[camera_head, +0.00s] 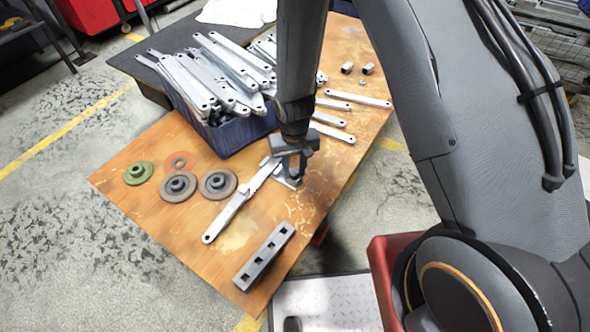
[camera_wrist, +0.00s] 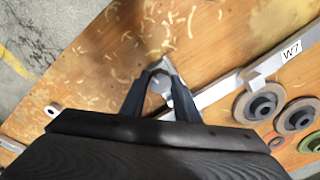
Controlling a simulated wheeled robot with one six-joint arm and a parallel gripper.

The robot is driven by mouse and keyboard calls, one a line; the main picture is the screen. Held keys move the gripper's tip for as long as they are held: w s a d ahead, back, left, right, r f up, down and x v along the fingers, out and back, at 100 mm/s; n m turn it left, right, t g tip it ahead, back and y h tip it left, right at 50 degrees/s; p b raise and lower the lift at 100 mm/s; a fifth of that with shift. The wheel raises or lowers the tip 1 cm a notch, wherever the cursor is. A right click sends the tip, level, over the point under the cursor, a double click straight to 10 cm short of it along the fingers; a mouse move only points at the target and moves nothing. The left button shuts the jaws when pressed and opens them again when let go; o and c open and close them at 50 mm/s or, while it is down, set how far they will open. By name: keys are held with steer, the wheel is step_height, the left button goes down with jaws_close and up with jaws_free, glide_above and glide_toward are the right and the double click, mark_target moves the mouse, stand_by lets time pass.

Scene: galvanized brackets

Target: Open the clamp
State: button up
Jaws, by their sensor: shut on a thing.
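The bracket (camera_wrist: 220,92) runs behind the fingers in the wrist view.
A blue bin (camera_head: 225,135) heaped with brackets stands behind. Loose brackets (camera_head: 330,133) lie to the right. Grey discs (camera_head: 178,186) and a green disc (camera_head: 138,173) lie left. A slotted metal bar (camera_head: 264,256) lies near the front edge. A W7 label (camera_wrist: 291,50) shows.

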steer(key=n, duration=0.3)
steer(key=shift+n+p, duration=0.35)
steer(key=shift+n, duration=0.05)
steer(key=n, duration=0.4)
steer(key=shift+n+p, duration=0.3)
steer(key=shift+n, duration=0.1)
steer(key=n, duration=0.4)
steer(key=shift+n+p, duration=0.3)
steer(key=shift+n, duration=0.1)
steer(key=n, duration=0.3)
steer(key=shift+n, duration=0.4)
steer(key=o, duration=1)
steer(key=shift+c, duration=0.2)
